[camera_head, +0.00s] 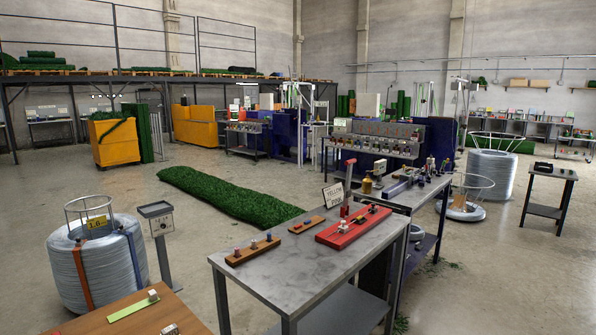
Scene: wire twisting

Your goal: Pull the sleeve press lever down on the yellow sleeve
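A press-like tool with a long red base (355,228) lies on the grey metal table. An upright red lever (346,188) with a reddish top stands at its back edge and looks raised. Small parts sit along the base, among them a pale block and a dark piece with a little yellow near the right end. They are too small for me to tell which is the yellow sleeve. My gripper is not in view.
The grey table (290,275) also holds a small lettered sign (333,195) and two wooden strips with pegs, one longer (252,251) and one shorter (306,225). A wooden table (110,318) is at front left. A wire coil (98,265) stands behind it.

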